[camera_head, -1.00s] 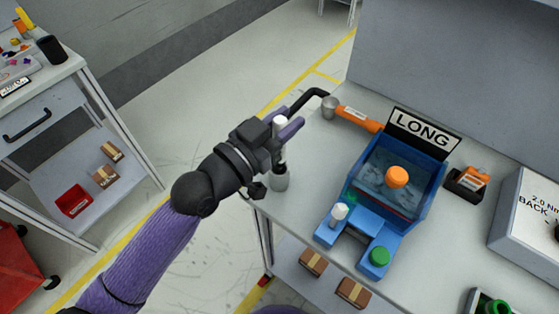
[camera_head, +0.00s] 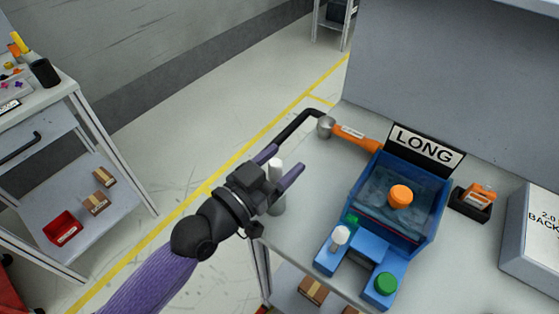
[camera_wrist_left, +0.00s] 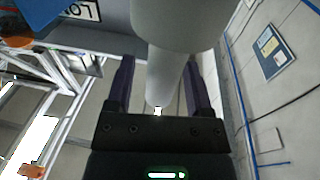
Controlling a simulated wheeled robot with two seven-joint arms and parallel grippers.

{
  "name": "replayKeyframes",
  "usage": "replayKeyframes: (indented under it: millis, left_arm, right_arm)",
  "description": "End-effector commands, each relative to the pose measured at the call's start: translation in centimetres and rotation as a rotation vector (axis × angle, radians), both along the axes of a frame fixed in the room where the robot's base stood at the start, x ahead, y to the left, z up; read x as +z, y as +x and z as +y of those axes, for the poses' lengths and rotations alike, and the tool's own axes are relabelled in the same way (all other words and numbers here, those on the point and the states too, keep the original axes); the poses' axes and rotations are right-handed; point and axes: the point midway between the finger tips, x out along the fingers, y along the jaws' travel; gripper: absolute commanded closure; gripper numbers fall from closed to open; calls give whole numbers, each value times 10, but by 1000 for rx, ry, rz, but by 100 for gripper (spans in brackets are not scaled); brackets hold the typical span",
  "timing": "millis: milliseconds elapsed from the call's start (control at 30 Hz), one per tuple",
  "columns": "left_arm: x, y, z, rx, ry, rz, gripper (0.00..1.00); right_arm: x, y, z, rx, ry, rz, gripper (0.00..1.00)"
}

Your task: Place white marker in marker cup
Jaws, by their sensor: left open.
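The white marker (camera_head: 274,171) stands upright with its lower end in the grey marker cup (camera_head: 277,206), at the near left corner of the table. My left gripper (camera_head: 284,163) is open, with one purple finger on each side of the marker. In the left wrist view the marker (camera_wrist_left: 163,78) runs between the spread fingers (camera_wrist_left: 160,85), with a gap on both sides. The cup (camera_wrist_left: 180,22) fills the top of that view. The marker's lower end is hidden inside the cup. My right gripper is not in view.
A blue fixture (camera_head: 330,258) with a white-topped knob (camera_head: 341,235) and a green cap (camera_head: 386,283) stands right of the cup. Behind it are a blue bin (camera_head: 431,215) with a LONG sign (camera_head: 425,149) and an orange-handled tool (camera_head: 355,136). Open floor lies left of the table.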

Motion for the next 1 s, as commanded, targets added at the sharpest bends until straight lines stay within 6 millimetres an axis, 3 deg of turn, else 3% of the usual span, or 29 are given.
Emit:
replayKeyframes:
  millis: [267,700,933,1000]
  left_arm:
    - [2,-4,3,0,3,1,33]
    - [-5,-77,73,0,6,7,33]
    - [-5,-87,83,0,0,0,33]
    - [-15,-83,87,20,19,13,33]
  right_arm:
    - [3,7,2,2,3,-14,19]
    - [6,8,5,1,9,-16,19]
    - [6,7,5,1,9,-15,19]
    - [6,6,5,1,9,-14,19]
